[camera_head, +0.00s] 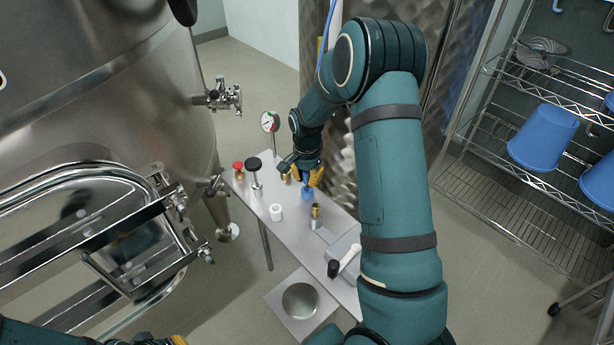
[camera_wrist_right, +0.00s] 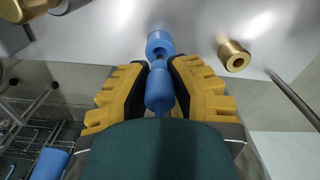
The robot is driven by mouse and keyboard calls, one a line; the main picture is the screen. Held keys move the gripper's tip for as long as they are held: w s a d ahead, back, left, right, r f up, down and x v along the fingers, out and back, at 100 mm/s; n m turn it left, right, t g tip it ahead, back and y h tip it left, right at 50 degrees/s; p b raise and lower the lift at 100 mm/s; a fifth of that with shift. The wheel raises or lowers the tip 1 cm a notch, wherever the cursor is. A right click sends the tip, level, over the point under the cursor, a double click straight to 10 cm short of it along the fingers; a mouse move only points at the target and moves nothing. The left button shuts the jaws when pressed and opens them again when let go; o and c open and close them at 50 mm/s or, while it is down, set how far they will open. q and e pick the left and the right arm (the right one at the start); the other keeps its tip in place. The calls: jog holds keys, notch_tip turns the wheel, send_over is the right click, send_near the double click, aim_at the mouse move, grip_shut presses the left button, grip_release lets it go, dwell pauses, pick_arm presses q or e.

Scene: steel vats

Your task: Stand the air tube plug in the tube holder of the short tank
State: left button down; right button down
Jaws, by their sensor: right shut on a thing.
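My right gripper (camera_head: 307,181) is over the far part of a narrow steel bench. Its yellow fingers are shut on the blue air tube plug (camera_head: 307,192), whose lower end shows below them. In the right wrist view the plug (camera_wrist_right: 159,90) lies between the yellow pads (camera_wrist_right: 160,85), with a wider blue end (camera_wrist_right: 159,43) beyond them. I cannot tell whether that end touches the bench. A large steel tank (camera_head: 120,90) fills the left. I cannot tell which tank is the short one, nor make out the tube holder. My left gripper (camera_head: 165,341) barely shows at the bottom edge.
The bench (camera_head: 255,205) carries a gauge (camera_head: 270,122), a black-capped fitting (camera_head: 254,165), a red-capped fitting (camera_head: 238,168), a white cylinder (camera_head: 276,212), a brass fitting (camera_head: 316,212) and a black-and-white tool (camera_head: 345,262). A wire rack with blue buckets (camera_head: 543,137) stands right.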

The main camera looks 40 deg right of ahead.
jog(key=shift+f+b, duration=0.8)
jog(key=shift+f, duration=0.55)
jog(key=c, duration=0.9)
grip_release()
jog(key=shift+r, duration=0.1)
notch_tip(320, 180, up, 12)
jog(key=shift+f, duration=0.1)
